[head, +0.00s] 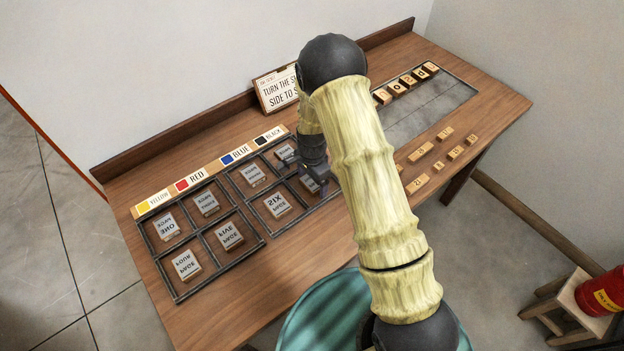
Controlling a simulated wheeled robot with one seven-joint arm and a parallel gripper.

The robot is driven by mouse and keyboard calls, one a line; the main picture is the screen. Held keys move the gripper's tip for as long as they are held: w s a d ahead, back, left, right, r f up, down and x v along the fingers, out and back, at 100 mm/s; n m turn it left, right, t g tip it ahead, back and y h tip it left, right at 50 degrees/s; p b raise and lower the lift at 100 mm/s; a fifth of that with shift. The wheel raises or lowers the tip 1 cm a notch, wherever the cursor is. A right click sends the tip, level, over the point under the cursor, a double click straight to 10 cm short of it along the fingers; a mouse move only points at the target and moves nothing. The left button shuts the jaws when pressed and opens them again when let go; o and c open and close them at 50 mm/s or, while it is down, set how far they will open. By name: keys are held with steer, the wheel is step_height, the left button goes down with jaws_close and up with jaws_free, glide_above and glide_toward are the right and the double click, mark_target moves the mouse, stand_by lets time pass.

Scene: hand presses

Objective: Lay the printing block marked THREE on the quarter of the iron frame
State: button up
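The iron frames, one on the left (210,234) and one on the right (262,190), lie side by side on the table, each divided into quarters. Blocks with mirrored lettering lie in the quarters. One block (206,203), upper right in the left frame, seems to read THREE, but the print is small. Others read ONE (168,228), FOUR (187,264), FIVE (229,235) and SIX (277,206). My dark gripper (317,177) points down over the right frame's lower right quarter, by a block (309,185) it partly hides. Its fingertips are too small to read.
Colour labels (210,173) run behind the frames. A sign (275,88) leans at the back, partly behind my arm. A tray (430,112) with letter blocks lies right, with several loose wooden pieces (445,133) before it. A red tin (602,292) stands on a stool.

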mark_target(312, 181)
step_height(312, 181, up, 12)
steer(key=b, duration=0.1)
steer(key=shift+r, duration=0.15)
stand_by(0.5)
stand_by(0.4)
steer(key=s+d+r+n+t, duration=0.1)
steer(key=s+d+r+n, duration=0.4)
steer(key=s, duration=0.4)
steer(key=s+d+r+n+t, duration=0.1)
steer(key=s+d+r+n, duration=0.4)
steer(key=s, duration=0.4)
steer(key=shift+d+n+t, duration=0.3)
steer(key=shift+d+n, duration=0.1)
steer(key=shift+n, duration=0.2)
steer(key=shift+f, duration=0.1)
steer(key=shift+s+r, duration=0.1)
steer(key=shift+r, duration=0.2)
